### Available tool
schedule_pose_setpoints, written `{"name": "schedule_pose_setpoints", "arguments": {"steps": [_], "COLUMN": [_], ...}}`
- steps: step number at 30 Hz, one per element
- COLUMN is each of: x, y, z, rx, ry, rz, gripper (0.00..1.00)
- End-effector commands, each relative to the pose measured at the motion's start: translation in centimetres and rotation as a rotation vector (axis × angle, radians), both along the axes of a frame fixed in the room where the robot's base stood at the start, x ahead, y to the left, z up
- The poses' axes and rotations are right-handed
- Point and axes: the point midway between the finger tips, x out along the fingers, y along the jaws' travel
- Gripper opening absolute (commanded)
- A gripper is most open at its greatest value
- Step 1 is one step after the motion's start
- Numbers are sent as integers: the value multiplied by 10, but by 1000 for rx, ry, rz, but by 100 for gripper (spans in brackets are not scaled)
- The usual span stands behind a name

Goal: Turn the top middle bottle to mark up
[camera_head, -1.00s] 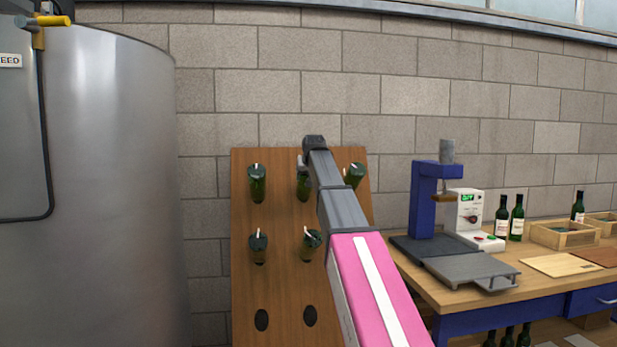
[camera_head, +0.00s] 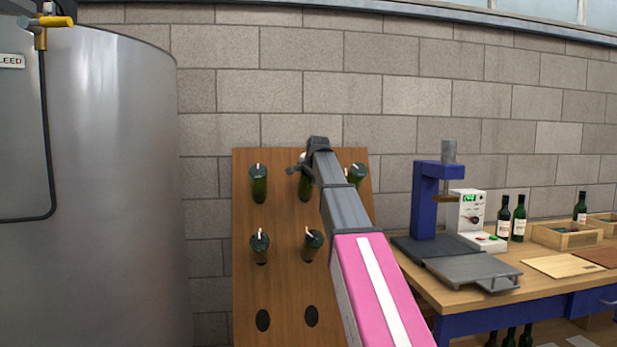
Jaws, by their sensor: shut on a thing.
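The top middle bottle (camera_head: 305,188) sits neck-in in the wooden rack, its green base end facing out. My gripper (camera_head: 302,167) is shut on this bottle's outer end. The gripper and forearm cover much of that end, so I cannot read where its mark points. The top left bottle (camera_head: 259,186) has a white mark pointing about straight up. The top right bottle (camera_head: 357,174) is partly behind my arm, its mark leaning left.
The wooden rack (camera_head: 284,285) stands against the block wall. Below are a bottom left bottle (camera_head: 260,246), a bottom middle bottle (camera_head: 312,242) with its mark leaning left, and empty holes. A steel tank (camera_head: 125,190) is left; a workbench (camera_head: 450,297) with a blue press (camera_head: 424,200) is right.

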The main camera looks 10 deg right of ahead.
Motion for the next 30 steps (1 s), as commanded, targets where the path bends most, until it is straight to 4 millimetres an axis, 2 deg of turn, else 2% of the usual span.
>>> {"name": "schedule_pose_setpoints", "arguments": {"steps": [15,30], "x": [1,2], "y": [1,1], "z": [2,2], "rx": [289,357], "ry": [-1,-1], "rz": [-228,-282], "gripper": [52,52]}}
